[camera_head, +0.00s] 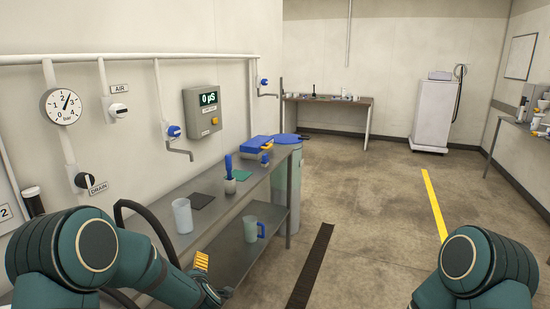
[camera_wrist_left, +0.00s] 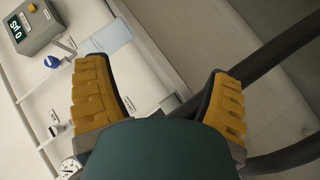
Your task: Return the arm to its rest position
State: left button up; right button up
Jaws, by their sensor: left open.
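My left arm (camera_head: 95,250) comes in from the lower left, bent over the near end of the grey bench. A yellow-orange finger pad of my left gripper (camera_head: 201,261) shows beside the bench's near edge. In the left wrist view my left gripper (camera_wrist_left: 165,105) has its two ribbed orange fingers spread wide, with nothing between them. A thick dark hose (camera_wrist_left: 265,75) passes beside and behind the right finger. My right arm (camera_head: 475,265) shows only as an upper part at the lower right; its gripper is out of the picture.
A jug (camera_head: 251,229) stands on the lower shelf. Wall pipes and a gauge (camera_head: 63,106) are at left.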

pick_arm(q)
jog(key=s+d+f+m+g+h, duration=0.2)
jog(key=s+d+f+m+h, duration=0.25)
jog(key=s+f, duration=0.35)
jog(key=s+d+f+m+g+h, duration=0.1)
jog(key=s+d+f+m+g, duration=0.1)
jog(key=s, duration=0.5)
jog(key=s+d+f+m+g+h, duration=0.2)
jog(key=s+d+f+m+g, duration=0.1)
jog(key=s, duration=0.5)
jog(key=s+d+f+m+g+h, duration=0.2)
jog(key=s+d+f+m+g, duration=0.1)
jog(key=s, duration=0.4)
notch_tip(320, 180, down, 3)
jog(key=shift+s+d+r+m, duration=0.2)
jog(key=shift+d+m, duration=0.2)
jog(key=shift+m, duration=0.45)
